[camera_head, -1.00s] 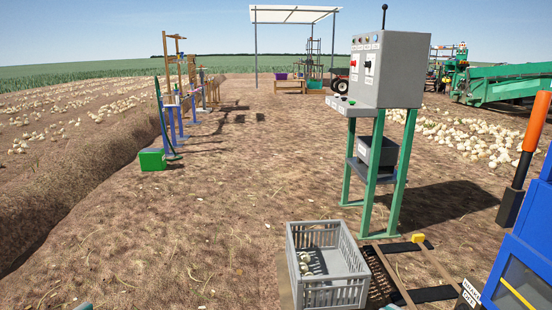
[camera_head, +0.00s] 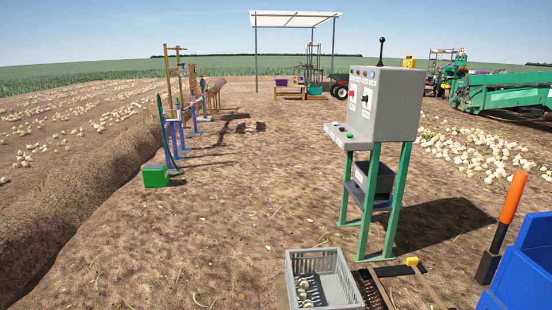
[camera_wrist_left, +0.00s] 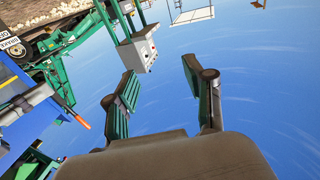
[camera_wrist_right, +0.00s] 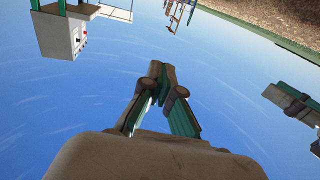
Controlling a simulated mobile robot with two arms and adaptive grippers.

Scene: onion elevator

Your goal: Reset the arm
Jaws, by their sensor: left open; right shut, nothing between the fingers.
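My left gripper (camera_wrist_left: 160,78) is open in the left wrist view. Its two green-padded fingers stand wide apart with only sky between them. My right gripper (camera_wrist_right: 159,80) is shut and empty in the right wrist view, its fingers close together against the sky. Neither gripper shows in the head view. Neither touches anything in the wrist views. A green and dark gripper-like part (camera_wrist_right: 296,101), probably of my left arm, shows at the right edge of the right wrist view.
A grey control cabinet (camera_head: 393,105) on green legs stands right of centre. A blue machine (camera_head: 525,265) with an orange-handled lever (camera_head: 513,197) stands at the right. Open soil (camera_head: 235,205) lies in the middle.

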